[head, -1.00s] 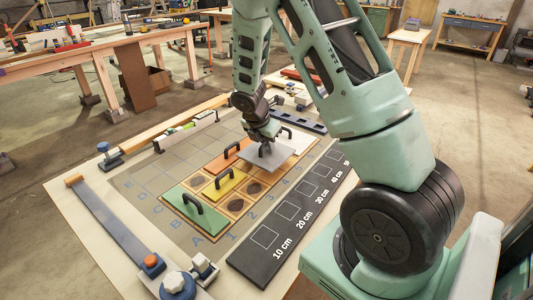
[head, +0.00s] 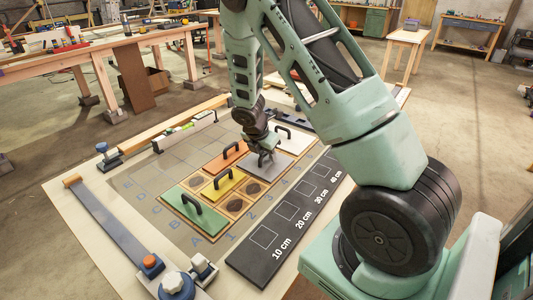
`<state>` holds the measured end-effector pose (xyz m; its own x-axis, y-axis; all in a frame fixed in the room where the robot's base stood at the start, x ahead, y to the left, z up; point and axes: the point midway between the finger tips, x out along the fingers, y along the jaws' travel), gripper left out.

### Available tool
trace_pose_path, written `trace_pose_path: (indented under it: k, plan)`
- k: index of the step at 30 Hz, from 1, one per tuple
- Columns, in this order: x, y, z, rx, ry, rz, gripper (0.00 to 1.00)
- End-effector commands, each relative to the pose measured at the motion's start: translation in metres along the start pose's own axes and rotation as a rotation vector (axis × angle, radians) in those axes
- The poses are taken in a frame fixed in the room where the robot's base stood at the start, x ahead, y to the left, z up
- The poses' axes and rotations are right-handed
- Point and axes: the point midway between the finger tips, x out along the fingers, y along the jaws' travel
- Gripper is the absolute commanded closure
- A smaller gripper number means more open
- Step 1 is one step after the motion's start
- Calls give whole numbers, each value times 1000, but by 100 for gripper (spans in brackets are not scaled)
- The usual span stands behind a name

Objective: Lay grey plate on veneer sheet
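The grey plate (head: 281,167) appears to lie flat on or just above the far right part of the tan board area, right of the orange plate. My gripper (head: 267,160) is over its middle and appears shut on its handle, which the fingers mostly hide. A tan wooden sheet with dark round spots (head: 263,188), perhaps the veneer sheet, shows beside the yellow plate and in front of the grey plate. What lies under the grey plate is hidden.
A green plate (head: 182,205), a yellow plate (head: 218,187) and an orange plate (head: 220,163) with black handles lie to the left. A white plate (head: 300,141) lies behind. A black scale strip (head: 268,258) runs along the right. The grid's left side is clear.

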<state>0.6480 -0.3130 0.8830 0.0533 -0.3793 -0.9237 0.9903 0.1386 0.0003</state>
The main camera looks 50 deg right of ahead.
Motion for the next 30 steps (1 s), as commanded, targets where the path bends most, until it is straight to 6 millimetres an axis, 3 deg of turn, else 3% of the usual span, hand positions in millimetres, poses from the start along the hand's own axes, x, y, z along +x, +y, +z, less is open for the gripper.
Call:
trace_pose_path:
  k: [5, 8, 21, 30]
  plan:
    - [-9, 1, 1, 1, 1, 3, 66]
    - [-24, 1, 2, 2, 0, 5, 66]
    - [-108, 1, 2, 1, -1, 4, 66]
    - [-125, 0, -2, 6, 4, 2, 66]
